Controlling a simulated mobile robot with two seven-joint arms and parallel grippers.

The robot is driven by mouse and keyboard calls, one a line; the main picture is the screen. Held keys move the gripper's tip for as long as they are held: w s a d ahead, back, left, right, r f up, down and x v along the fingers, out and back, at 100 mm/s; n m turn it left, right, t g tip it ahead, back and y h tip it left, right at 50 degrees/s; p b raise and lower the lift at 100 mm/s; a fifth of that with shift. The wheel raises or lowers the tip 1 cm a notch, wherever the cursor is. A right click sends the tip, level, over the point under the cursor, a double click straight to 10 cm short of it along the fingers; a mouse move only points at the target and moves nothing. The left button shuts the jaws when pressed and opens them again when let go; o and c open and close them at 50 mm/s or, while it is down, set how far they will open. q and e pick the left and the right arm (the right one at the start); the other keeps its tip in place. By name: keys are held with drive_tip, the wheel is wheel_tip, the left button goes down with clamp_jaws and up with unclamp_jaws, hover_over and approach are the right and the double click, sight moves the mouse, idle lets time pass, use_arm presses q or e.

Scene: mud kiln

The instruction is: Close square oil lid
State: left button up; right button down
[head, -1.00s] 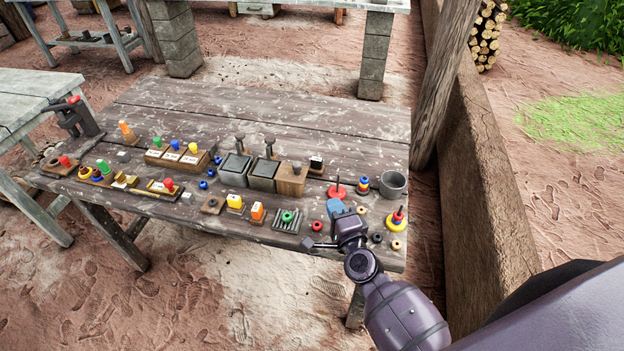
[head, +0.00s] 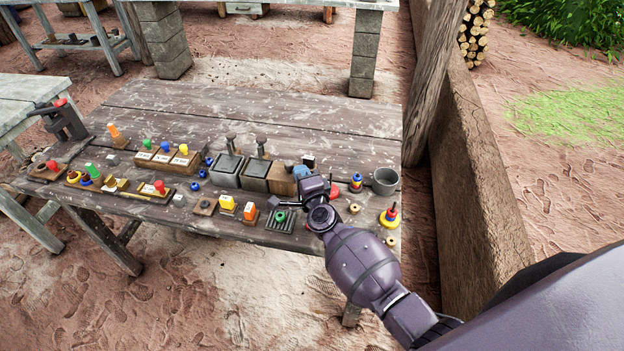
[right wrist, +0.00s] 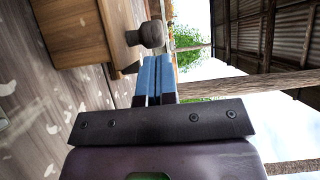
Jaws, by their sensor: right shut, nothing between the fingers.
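Two grey square containers stand side by side near the middle of the table, the left one (head: 227,168) and the right one (head: 254,176). Two dark round-headed knobs on stems, one (head: 231,140) and another (head: 262,142), rise behind them. I cannot tell which part is the square oil lid. A wooden block (head: 280,181) adjoins the right container. My right gripper (head: 301,171) is shut and empty just right of the block. In the right wrist view, its blue fingers (right wrist: 156,78) are together, with a wooden box (right wrist: 75,30) and a grey round knob (right wrist: 152,35) ahead.
A grey cup (head: 384,182), a stacked-ring toy (head: 390,216) and a small ring peg (head: 356,183) stand on the right. Several coloured pieces on wooden bases fill the front left. The back of the table (head: 300,118) is clear.

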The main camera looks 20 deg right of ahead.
sight(269, 176)
drive_tip(key=shift+w+a, duration=0.2)
drive_tip(key=shift+w, duration=0.1)
drive_tip(key=shift+a, duration=0.1)
drive_tip(key=shift+w+a, duration=0.25)
drive_tip(key=shift+a, duration=0.05)
drive_tip(key=w+a, duration=0.1)
drive_tip(key=a, duration=0.1)
drive_tip(key=w+a+b, duration=0.1)
drive_tip(key=a, duration=0.1)
drive_tip(key=w+a, duration=0.2)
drive_tip(key=shift+w+a+f, duration=0.1)
drive_tip(key=shift+a, duration=0.05)
drive_tip(key=shift+a+r, duration=0.1)
drive_tip(key=shift+r, duration=0.1)
